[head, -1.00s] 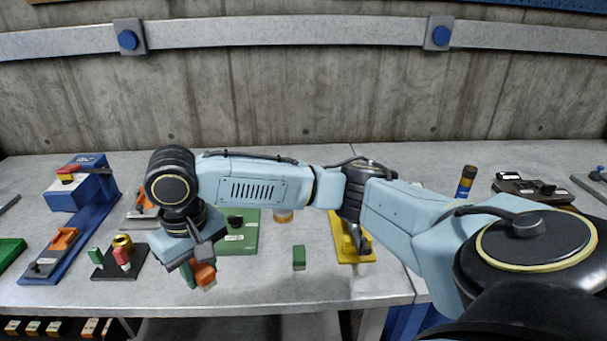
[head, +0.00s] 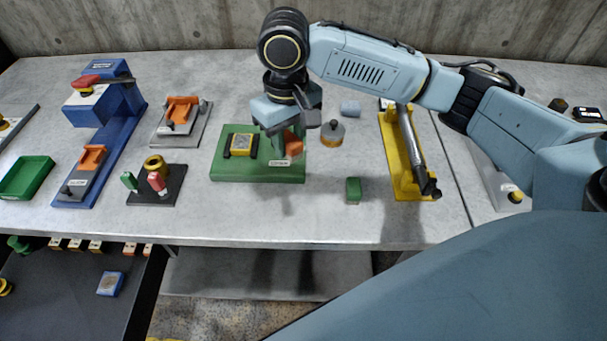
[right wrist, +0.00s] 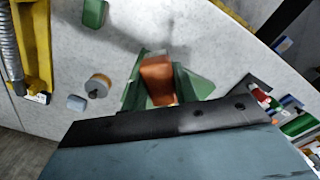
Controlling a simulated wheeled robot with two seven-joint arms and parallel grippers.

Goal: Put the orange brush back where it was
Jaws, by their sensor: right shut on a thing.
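The orange brush (head: 294,145) is in my right gripper (head: 290,138), which is shut on it. It shows as an orange-brown block in the right wrist view (right wrist: 158,82), with green parts around it. The gripper points down over the right half of a green base (head: 258,176) with a white label. I cannot tell whether the brush touches this base. A black-and-yellow square piece (head: 241,145) sits on the base's left half. My left gripper is not in view.
A grey-and-orange round piece (head: 332,134) and a small green block (head: 353,190) stand right of the green base. A yellow fixture (head: 412,184) lies beyond them. At left are a black stand (head: 172,192) and a blue press (head: 113,120). The bench front is mostly clear.

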